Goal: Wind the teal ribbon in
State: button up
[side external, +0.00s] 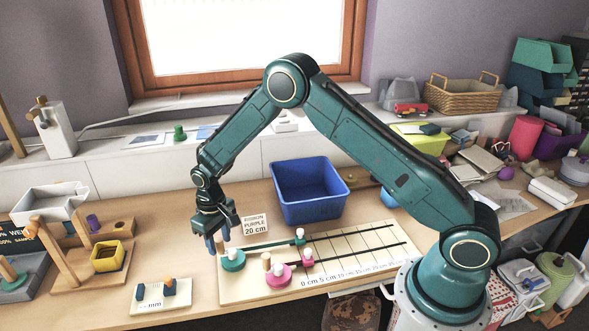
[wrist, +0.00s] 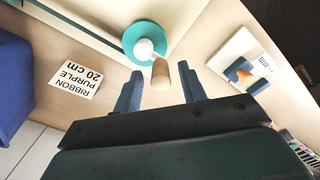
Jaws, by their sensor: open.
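The teal reel (side external: 232,262) sits at the near-left part of the measuring board (side external: 340,265). Its teal ribbon (side external: 268,245) runs right across the board to a teal end piece (side external: 300,236). In the wrist view the teal reel (wrist: 140,32) has a white hub and a wooden crank knob (wrist: 160,77). My gripper (side external: 217,243) is low over the reel's left side, pointing down. In the wrist view my gripper (wrist: 160,72) is open, one finger each side of the knob, with gaps showing. In the side view the fingers largely hide the knob.
A pink reel (side external: 279,277) with its own wooden knob is close by on the board. A card (side external: 255,224) reads "RIBBON PURPLE 20 cm". A blue bin (side external: 310,205) stands behind.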

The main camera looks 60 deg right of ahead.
jog(key=shift+r, duration=0.15)
jog(key=shift+r, duration=3.35)
jog(key=shift+s+r, duration=0.1)
jog(key=shift+r, duration=0.15)
jog(key=s+d+r+t, duration=0.1)
jog(key=s+d+r, duration=0.1)
jog(key=s+r, duration=0.65)
jog(key=s+d+r+t, duration=0.15)
jog(key=s+r, duration=0.35)
jog(key=r, duration=0.7)
jog(key=s+r+t, duration=0.1)
jog(key=s, duration=0.9)
jog(key=s+d+r+t, duration=0.1)
jog(key=s+r+t, duration=0.1)
jog(key=s, duration=0.8)
jog(key=shift+s+d+r, duration=0.2)
jog(key=shift+d+r, duration=0.1)
